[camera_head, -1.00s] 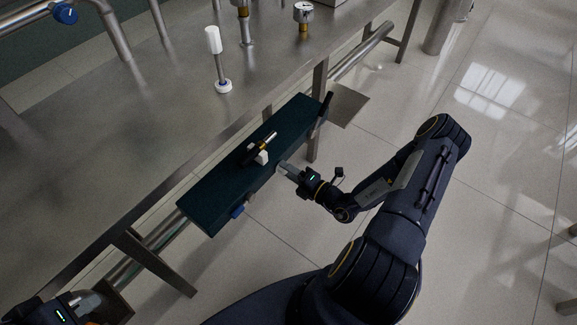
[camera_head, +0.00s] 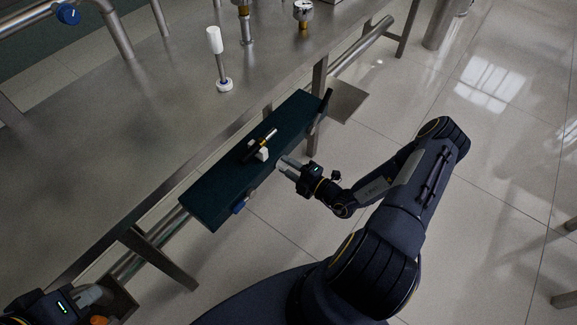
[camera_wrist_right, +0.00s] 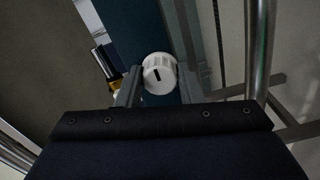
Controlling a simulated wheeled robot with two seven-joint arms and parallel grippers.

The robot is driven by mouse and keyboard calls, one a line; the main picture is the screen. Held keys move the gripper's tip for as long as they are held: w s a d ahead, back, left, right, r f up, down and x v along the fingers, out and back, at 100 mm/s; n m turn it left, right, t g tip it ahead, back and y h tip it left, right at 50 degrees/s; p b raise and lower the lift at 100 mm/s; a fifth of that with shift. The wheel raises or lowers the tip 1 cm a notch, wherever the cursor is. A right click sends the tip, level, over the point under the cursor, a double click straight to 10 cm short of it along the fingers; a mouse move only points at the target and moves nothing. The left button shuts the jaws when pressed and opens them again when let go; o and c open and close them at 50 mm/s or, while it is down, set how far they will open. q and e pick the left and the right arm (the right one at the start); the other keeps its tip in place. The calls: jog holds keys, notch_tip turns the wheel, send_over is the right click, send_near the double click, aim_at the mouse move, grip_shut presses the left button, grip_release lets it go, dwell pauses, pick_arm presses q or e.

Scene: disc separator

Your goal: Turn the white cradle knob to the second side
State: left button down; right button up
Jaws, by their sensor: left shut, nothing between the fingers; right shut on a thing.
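The white cradle knob (camera_wrist_right: 157,66) is round and ribbed, with a black mark on its face, in the right wrist view. My right gripper (camera_wrist_right: 159,88) has one finger on each side of it and is shut on it. In the head view the right gripper (camera_head: 283,162) is at the right long side of the dark teal panel (camera_head: 212,198); I cannot make out the knob between its fingers there. My left gripper (camera_head: 92,295) is shut and empty at the lower left.
A steel table (camera_head: 110,160) lies left of the panel, bearing a white-topped post (camera_head: 215,42) and a gauge (camera_head: 303,12). A steel rail runs below the table. The floor at right is open.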

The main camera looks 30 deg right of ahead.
jog(key=o, duration=1)
jog(key=shift+c, duration=0.2)
jog(key=v, duration=0.8)
jog(key=shift+p, duration=0.45)
jog(key=shift+w, duration=0.1)
